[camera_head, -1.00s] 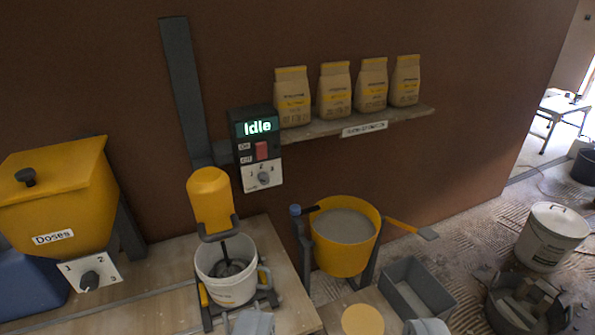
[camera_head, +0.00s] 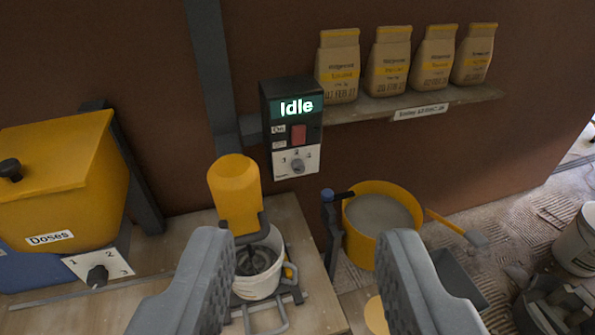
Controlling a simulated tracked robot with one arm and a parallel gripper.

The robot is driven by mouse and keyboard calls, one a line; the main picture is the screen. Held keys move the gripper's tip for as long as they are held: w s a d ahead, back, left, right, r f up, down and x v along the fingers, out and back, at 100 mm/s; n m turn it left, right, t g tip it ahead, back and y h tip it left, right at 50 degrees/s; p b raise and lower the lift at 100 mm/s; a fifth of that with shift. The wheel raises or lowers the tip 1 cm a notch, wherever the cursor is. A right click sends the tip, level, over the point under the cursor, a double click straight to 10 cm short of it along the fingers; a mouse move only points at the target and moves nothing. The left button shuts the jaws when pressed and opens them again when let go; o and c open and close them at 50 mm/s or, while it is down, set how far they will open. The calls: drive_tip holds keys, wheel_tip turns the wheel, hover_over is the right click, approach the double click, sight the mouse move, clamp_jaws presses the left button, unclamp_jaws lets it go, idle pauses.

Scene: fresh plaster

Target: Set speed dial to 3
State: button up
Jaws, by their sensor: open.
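The control box (camera_head: 292,115) on the back wall shows "Idle" on its green-lit display (camera_head: 296,107). Below the display is a red switch (camera_head: 298,134) beside an "On" label. At the bottom is a white plate with a small grey speed dial (camera_head: 298,165), marked 1, 2 and 3. Its pointer is too small to read surely. My gripper (camera_head: 306,240) is open and empty, its two grey fingers wide apart in the lower foreground, below the dial in the picture and apart from it.
A yellow mixer (camera_head: 236,195) stands over a white bucket (camera_head: 260,280). A yellow hopper marked "Doses" (camera_head: 60,185) has its own black dial (camera_head: 97,276). A shelf (camera_head: 370,110) with several paper bags juts out right of the box. A yellow tub (camera_head: 358,243) stands at right.

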drive_tip(key=shift+o, duration=0.5)
drive_tip(key=shift+w+d, duration=0.1)
drive_tip(key=shift+w, duration=0.1)
drive_tip(key=w+d+f+n+h+b, duration=0.15)
drive_tip(key=w+f, duration=0.25)
drive_tip(key=w, duration=0.5)
drive_tip(key=w+d+f+n+h+b, duration=0.1)
drive_tip(key=w+d+f+b, duration=0.2)
drive_tip(key=w, duration=0.6)
drive_tip(key=w+d+f+n+h+b, duration=0.1)
drive_tip(key=w+f+b, duration=0.3)
drive_tip(key=w, duration=0.6)
drive_tip(key=w+f+n+y+b, duration=0.1)
drive_tip(key=w+f, duration=0.4)
drive_tip(key=f, duration=0.3)
drive_tip(key=w+f+n+y+b, duration=0.1)
drive_tip(key=w+f+y, duration=0.1)
drive_tip(key=w+f, duration=0.45)
wheel_tip(320, 180, down, 17)
drive_tip(key=a+n+t+y+b, duration=0.1)
drive_tip(key=y+b, duration=0.4)
drive_tip(key=y, duration=0.1)
drive_tip(key=shift+a+f+t, duration=0.15)
drive_tip(key=shift+t, duration=0.15)
